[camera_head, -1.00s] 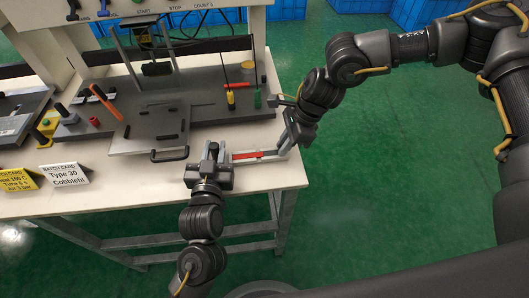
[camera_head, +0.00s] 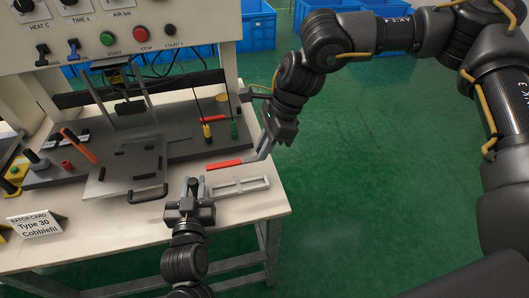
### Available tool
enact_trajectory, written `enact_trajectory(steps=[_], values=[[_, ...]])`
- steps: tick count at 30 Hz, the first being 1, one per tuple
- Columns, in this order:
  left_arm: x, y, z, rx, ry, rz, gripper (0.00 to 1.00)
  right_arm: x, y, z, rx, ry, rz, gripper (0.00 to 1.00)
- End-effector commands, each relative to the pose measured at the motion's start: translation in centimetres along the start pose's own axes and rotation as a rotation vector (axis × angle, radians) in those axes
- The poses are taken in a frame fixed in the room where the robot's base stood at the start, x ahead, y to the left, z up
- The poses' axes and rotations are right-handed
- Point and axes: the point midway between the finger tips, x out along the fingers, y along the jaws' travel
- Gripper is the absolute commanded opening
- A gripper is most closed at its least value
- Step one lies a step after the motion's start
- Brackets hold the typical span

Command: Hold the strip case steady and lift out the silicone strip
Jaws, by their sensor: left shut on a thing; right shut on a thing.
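The strip case (camera_head: 254,186), a pale grey open tray, lies on the bench near its front right corner. My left gripper (camera_head: 193,187) is shut on its left end. The red silicone strip (camera_head: 225,164) is out of the case and appears above it and towards the back in the picture. My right gripper (camera_head: 252,156) is shut on the strip's right end, with the strip reaching left from the fingers. The case's left end is partly hidden by my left gripper.
Behind is a press station with a grey plate (camera_head: 118,178) and a black handle (camera_head: 148,193). A batch card (camera_head: 36,226) stands at left. Bare bench lies around the case.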

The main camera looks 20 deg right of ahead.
Motion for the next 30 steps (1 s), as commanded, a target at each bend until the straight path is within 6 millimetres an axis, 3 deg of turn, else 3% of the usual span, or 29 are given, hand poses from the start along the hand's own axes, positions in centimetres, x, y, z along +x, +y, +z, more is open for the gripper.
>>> enact_trajectory(steps=[7,8,13,22,30], values=[[0.0,0.0,0.0,0.001,0.000,0.000,0.00,0.0,0.0,0.0,0.000,0.000,0.000,0.00],[0.0,0.0,0.0,0.001,-0.001,0.000,0.28,0.0,0.0,0.0,0.000,0.000,0.000,0.00],[0.0,0.0,0.0,0.001,0.000,0.000,0.49,0.0,0.0,0.0,0.000,0.000,0.000,0.00],[-0.1,0.0,0.0,0.000,0.000,0.000,0.49,0.0,0.0,0.0,0.000,0.000,0.000,0.00],[-2.1,0.0,0.1,-0.001,-0.001,0.000,0.49,0.0,0.0,0.0,0.000,0.000,0.000,0.00]])
